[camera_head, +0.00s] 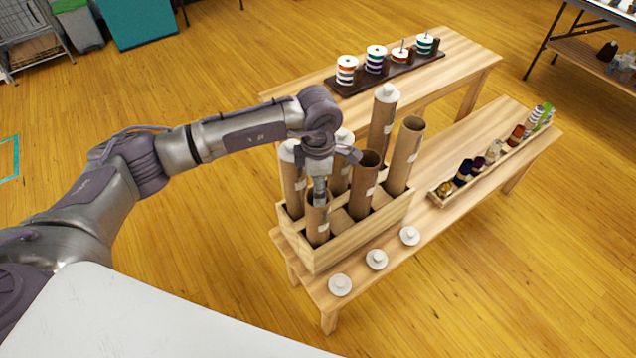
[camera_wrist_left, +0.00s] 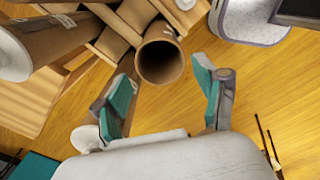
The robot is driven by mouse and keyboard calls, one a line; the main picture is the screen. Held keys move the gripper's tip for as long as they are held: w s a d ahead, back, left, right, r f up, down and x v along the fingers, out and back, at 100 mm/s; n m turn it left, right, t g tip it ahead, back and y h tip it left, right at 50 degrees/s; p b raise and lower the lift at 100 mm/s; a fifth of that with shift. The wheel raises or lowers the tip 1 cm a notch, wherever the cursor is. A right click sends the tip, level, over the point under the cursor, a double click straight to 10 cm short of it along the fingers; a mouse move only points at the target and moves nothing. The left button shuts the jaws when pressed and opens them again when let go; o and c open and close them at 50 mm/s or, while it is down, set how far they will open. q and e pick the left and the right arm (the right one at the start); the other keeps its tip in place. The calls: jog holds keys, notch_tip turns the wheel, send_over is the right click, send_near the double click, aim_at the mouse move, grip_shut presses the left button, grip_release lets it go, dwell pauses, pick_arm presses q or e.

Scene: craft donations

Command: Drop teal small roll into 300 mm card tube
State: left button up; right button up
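My left gripper (camera_head: 320,188) points down at the mouth of a short open card tube (camera_head: 317,222) at the front of a wooden crate. In the left wrist view the gripper (camera_wrist_left: 163,76) is open, with teal pads on its fingers and nothing between them. The open tube mouth (camera_wrist_left: 160,62) lies just beyond the fingertips; its inside is dark. Two taller open tubes (camera_head: 363,190) (camera_head: 405,155) stand in the crate. The tube labels are too small to read, so I cannot tell which is 300 mm. I cannot make out the teal small roll. My right gripper is not in view.
The crate (camera_head: 335,250) also holds several white-capped tubes (camera_head: 383,115). Loose white caps (camera_head: 376,259) lie along the bench's front edge. A long tray (camera_head: 441,198) of small rolls stands at the right. Striped spools (camera_head: 376,60) sit on a dark rack behind.

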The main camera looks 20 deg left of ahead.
pick_arm(q)
notch_tip(320, 180, up, 12)
dwell(0.7)
dwell(0.4)
